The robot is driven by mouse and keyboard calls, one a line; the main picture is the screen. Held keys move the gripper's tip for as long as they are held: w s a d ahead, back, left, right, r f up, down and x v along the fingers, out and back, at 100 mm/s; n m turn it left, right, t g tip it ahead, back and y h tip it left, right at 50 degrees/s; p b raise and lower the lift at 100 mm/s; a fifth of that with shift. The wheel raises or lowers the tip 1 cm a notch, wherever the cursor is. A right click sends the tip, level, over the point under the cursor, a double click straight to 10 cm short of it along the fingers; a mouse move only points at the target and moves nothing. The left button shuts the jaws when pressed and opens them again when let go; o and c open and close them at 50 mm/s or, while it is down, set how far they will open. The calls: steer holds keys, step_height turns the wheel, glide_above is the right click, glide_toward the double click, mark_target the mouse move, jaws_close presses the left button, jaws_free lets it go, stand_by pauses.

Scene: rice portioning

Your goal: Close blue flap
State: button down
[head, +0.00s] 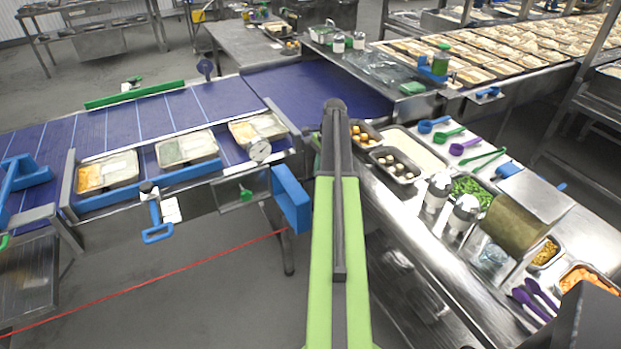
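A thick blue flap (291,199) sits at the right end of the tray conveyor, just left of my green arm. It is a tilted rectangular panel standing out from the conveyor's front edge, with its lower end over the floor. A long blue rail (150,187) runs along the conveyor's front edge beside the trays. Whether the flap and the rail are joined cannot be seen.
Three food trays (187,148) rest on the purple conveyor belt (130,117). A round gauge (260,150) is near the flap. The steel counter (412,225) on the right holds pans, scoops, shakers and a tipped steel container (515,213). Open floor (200,290) lies front left, crossed by a red line.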

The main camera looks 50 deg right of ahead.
steer(key=w+a+f+b, duration=0.2)
steer(key=a+f+b, duration=0.2)
steer(key=a+f, duration=0.1)
steer(key=shift+f, duration=0.5)
